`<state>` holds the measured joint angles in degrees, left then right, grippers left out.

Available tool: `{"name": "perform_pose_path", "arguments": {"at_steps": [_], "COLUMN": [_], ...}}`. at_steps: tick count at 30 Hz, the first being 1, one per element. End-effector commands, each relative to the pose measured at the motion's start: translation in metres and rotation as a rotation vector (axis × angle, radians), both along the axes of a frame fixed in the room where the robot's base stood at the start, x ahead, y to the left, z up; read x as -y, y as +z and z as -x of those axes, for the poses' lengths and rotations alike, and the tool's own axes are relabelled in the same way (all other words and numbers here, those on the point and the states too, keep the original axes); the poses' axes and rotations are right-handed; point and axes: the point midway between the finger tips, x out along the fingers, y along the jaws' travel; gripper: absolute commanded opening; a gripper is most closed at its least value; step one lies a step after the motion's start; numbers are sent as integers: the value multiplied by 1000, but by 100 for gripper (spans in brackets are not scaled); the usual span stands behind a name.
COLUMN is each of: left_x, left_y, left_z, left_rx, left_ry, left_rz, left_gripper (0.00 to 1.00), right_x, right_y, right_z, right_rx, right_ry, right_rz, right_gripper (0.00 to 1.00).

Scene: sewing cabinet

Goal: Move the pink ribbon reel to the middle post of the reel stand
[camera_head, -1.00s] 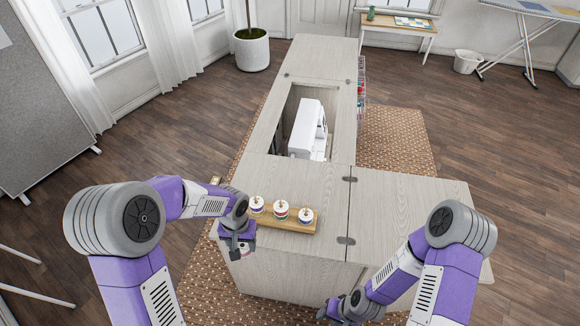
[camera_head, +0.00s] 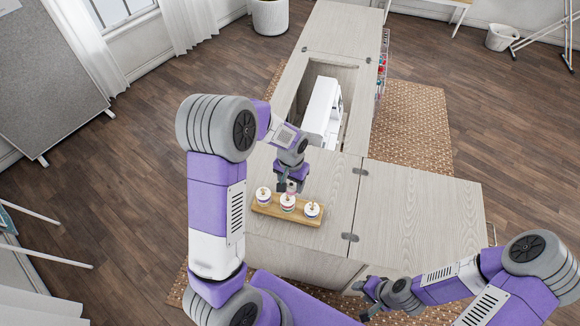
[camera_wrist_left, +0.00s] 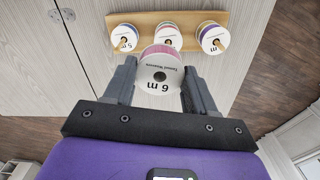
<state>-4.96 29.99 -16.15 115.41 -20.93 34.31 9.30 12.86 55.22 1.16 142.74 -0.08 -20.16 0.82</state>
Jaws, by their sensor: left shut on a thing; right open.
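The reel stand (camera_head: 262,210) is a wooden board on the cabinet top with reels on its left, middle and right posts. My left gripper (camera_head: 290,188) is shut on the pink ribbon reel (camera_head: 291,189), just behind and above the middle reel (camera_head: 287,202). In the left wrist view the pink reel (camera_wrist_left: 160,70) sits between the fingers, its white "6 m" face toward the camera and a pink edge showing. It partly overlaps the middle reel (camera_wrist_left: 168,36) in that view; contact cannot be told. My right gripper (camera_head: 362,299) is open and empty beyond the cabinet's front edge.
The left reel (camera_head: 263,194) and right reel (camera_head: 312,210) flank the middle one closely. A white sewing machine (camera_head: 321,110) stands in the cabinet recess behind. The cabinet's right leaf (camera_head: 425,210) is clear.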

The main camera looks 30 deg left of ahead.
Motion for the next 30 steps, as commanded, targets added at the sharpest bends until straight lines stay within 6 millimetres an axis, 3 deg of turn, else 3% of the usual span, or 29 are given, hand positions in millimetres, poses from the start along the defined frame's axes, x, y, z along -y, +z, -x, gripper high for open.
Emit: {"name": "perform_pose_path", "arguments": {"at_steps": [1, 6, 14, 21, 30], "left_x": [-6, -16, -17, -17, -17], "left_y": [10, 12, -8, -42, -40], "left_z": [-1, -4, -3, -3, -3], "left_rx": [0, 2, 1, 0, 2], "left_ry": [2, -2, -2, -2, -2], "left_rz": [-1, -3, -3, -3, -3], "left_gripper": [26, 26, 26, 26, 26], "right_x": [0, 0, 0, 0, 0], "right_y": [12, 17, 1, -24, -22], "right_z": [0, 0, 0, 0, 0], "right_rx": [0, 0, 0, 0, 0], "right_ry": [0, 0, -1, -1, -1], "right_rz": [0, 0, 0, 0, 0], "right_gripper": [43, 43, 43, 43, 43]}}
